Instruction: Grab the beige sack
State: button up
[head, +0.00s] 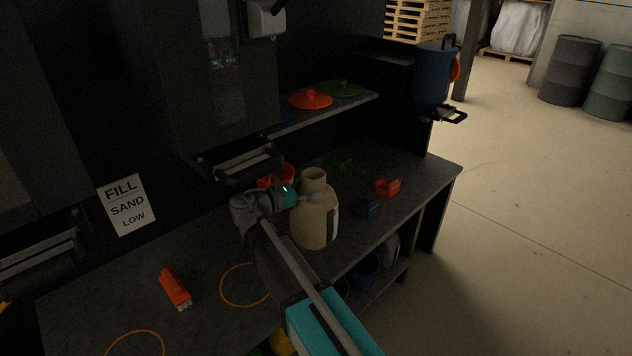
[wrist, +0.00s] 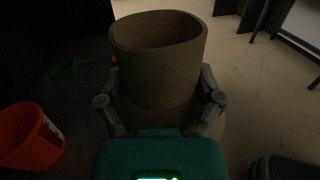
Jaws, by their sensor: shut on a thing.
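The beige sack (head: 316,222) looks like a rounded, bottle-shaped container with a narrower open neck. It is upright at the dark workbench, near the front edge. My gripper (head: 308,198) reaches it from the left in the head view and is shut around it just below the neck. In the wrist view the sack's open neck (wrist: 158,50) fills the middle, and the gripper's fingers (wrist: 160,105) press on both sides of it. The inside of the neck is dark. Whether the sack's base touches the bench is unclear.
The dark workbench (head: 215,265) holds an orange tool (head: 175,288), a red clamp-like item (head: 387,187), a dark blue item (head: 367,208) and a green item (head: 346,164). A red bucket (wrist: 30,136) stands beside the sack. A shelf above holds red (head: 310,99) and green lids (head: 343,89). Open floor lies right.

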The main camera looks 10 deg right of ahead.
jog(key=shift+s+a+r, duration=0.15)
jog(key=shift+s+r, duration=0.05)
jog(key=shift+s, duration=0.05)
dwell(0.4)
